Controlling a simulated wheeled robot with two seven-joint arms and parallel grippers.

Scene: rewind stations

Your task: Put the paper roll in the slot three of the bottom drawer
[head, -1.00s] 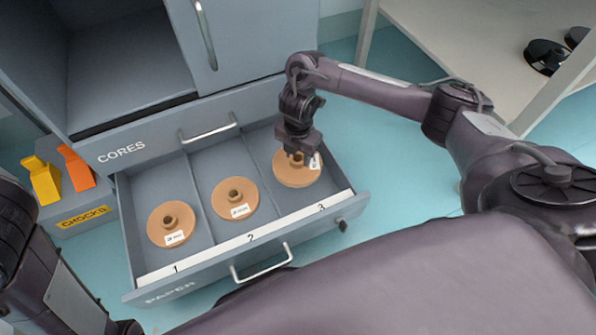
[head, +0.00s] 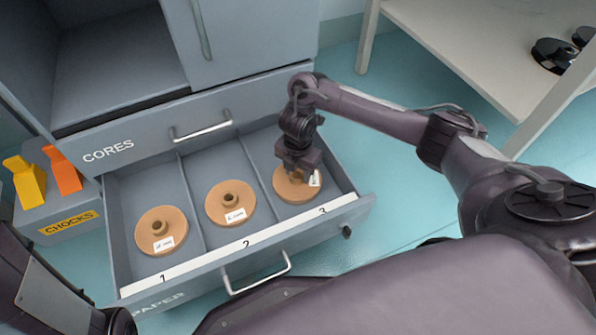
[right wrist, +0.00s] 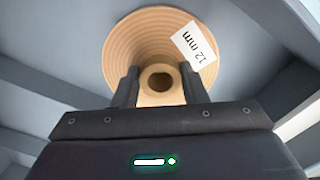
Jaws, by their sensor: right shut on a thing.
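The bottom drawer (head: 225,270), marked PAPER, stands open with slots numbered 1, 2 and 3. A tan paper roll (head: 290,190) with a white label sits in slot three. My right gripper (head: 297,178) is above it, shut on its raised core. In the right wrist view the roll (right wrist: 130,50) shows a "12 mm" label, and the two fingers (right wrist: 158,88) stand on either side of the core. Similar rolls lie in slot one (head: 150,240) and slot two (head: 228,212). The left arm shows at the lower left; its gripper is out of sight.
The CORES drawer (head: 150,143) above is shut. An orange and yellow chock pair (head: 62,172) sits in a CHOCKS holder at the left. A pale table (head: 470,50) with black round items (head: 552,54) stands at the upper right.

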